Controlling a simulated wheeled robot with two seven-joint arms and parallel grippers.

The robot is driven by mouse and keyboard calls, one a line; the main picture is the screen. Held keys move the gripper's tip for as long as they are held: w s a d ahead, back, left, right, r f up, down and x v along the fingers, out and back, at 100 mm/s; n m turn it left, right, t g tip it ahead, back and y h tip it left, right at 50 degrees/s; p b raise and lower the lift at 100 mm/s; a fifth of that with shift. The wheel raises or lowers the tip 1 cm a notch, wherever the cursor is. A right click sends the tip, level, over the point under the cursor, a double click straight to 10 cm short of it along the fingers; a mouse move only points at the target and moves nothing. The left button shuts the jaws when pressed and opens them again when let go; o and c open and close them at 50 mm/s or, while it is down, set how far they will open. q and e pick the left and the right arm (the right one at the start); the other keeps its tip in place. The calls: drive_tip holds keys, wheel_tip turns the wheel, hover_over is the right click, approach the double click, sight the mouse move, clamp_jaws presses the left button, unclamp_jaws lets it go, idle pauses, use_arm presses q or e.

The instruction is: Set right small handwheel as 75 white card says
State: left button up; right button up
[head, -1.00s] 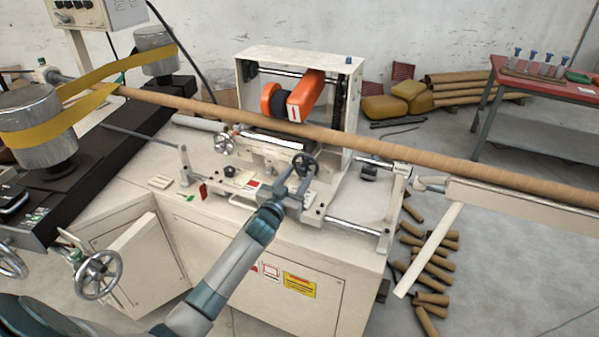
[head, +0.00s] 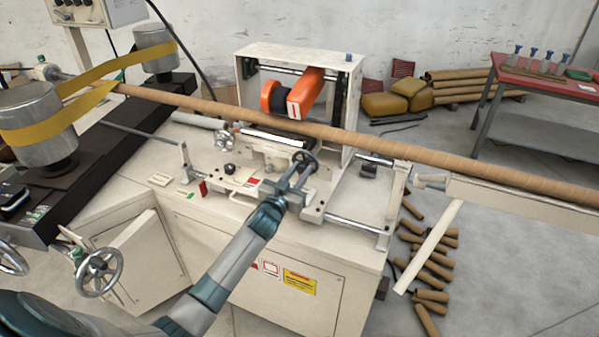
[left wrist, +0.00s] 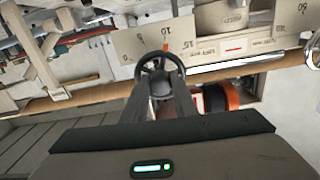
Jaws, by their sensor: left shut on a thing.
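The right small handwheel (head: 306,157) is a dark wheel at the front of the winder's carriage. My left gripper (head: 297,176) reaches it from the front and is shut on it. In the left wrist view the dark wheel (left wrist: 160,66) sits between the fingertips (left wrist: 160,88). Behind it is a pale scale plate (left wrist: 140,42) with a "10" and a small orange mark near it. I cannot read a 75 on any card. My right gripper is not in view.
Another small handwheel (head: 222,139) is to the left on the machine. A long brown tube (head: 400,143) crosses above the carriage, below the orange head (head: 306,92). A larger handwheel (head: 99,273) is at lower left. Loose tubes (head: 430,265) lie on the floor at right.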

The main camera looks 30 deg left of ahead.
use_arm(q)
drive_tip(key=shift+m, duration=0.3)
drive_tip(key=m, duration=0.3)
drive_tip(key=shift+m+b, duration=0.3)
drive_tip(key=shift+m, duration=1.8)
drive_tip(key=shift+a, duration=0.1)
drive_tip(key=o, duration=1)
drive_tip(key=shift+o, duration=0.2)
drive_tip(key=shift+s, duration=0.1)
